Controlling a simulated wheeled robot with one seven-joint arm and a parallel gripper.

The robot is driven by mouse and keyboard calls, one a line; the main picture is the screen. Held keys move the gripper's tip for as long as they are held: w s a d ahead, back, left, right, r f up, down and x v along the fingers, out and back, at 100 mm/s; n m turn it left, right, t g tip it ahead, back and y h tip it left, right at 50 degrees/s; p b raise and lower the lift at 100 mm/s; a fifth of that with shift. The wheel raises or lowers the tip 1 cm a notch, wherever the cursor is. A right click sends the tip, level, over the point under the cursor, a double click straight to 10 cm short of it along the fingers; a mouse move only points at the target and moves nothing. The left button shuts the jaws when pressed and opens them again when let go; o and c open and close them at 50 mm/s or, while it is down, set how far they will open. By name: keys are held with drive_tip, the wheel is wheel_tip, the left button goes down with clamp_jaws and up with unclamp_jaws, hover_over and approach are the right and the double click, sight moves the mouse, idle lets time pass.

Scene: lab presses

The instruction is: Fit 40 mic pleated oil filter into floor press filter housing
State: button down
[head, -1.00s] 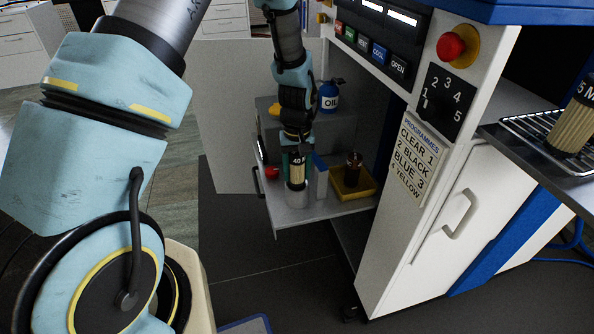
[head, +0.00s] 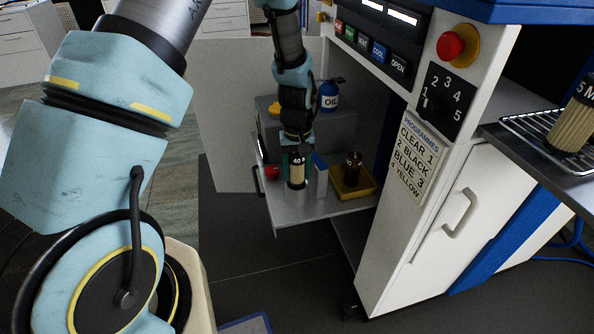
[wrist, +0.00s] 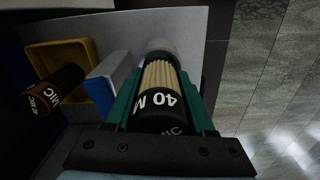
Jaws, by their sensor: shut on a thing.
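The 40 mic pleated oil filter (wrist: 160,82) has cream pleats and a dark end cap with white lettering. My gripper (wrist: 163,95), with green fingers, is shut on it; the fingers lie along both sides. In the head view the filter (head: 297,172) is upright below my gripper (head: 297,158), over the pulled-out grey shelf (head: 318,207) of the floor press. A pale round shape (wrist: 160,48) shows at the filter's far end in the wrist view. I cannot tell whether it is the housing, or whether the filter sits in it.
A yellow tray (head: 367,190) holds a dark brown labelled cylinder (head: 354,166). A blue and white block (head: 321,180) stands close to the filter's right. A red object (head: 272,172) is at its left. A blue oil bottle (head: 329,97) is behind.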

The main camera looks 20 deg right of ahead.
drive_tip(key=shift+f+b, duration=0.45)
drive_tip(key=shift+f, duration=0.35)
drive_tip(key=shift+c, duration=0.8)
unclamp_jaws()
wheel_tip(320, 180, up, 11)
drive_tip(key=shift+f, duration=0.1)
drive_tip(key=w+a+r+n+p, duration=0.1)
drive_tip(key=a+r+p, duration=0.1)
drive_tip(key=a+r, duration=0.55)
drive_tip(key=w+a+r+p, duration=0.1)
drive_tip(key=a+r+p, duration=0.25)
drive_tip(key=a, duration=0.65)
drive_tip(key=s+a+r+p, duration=0.1)
drive_tip(key=s+a+r, duration=0.1)
drive_tip(key=a, duration=0.4)
drive_tip(key=s+a+r+n+t+p, duration=0.1)
drive_tip(key=s+a+r, duration=0.2)
drive_tip(key=a, duration=0.3)
drive_tip(key=shift+s+a+r+t, duration=0.3)
drive_tip(key=shift+s+r, duration=0.05)
drive_tip(key=shift+r, duration=0.1)
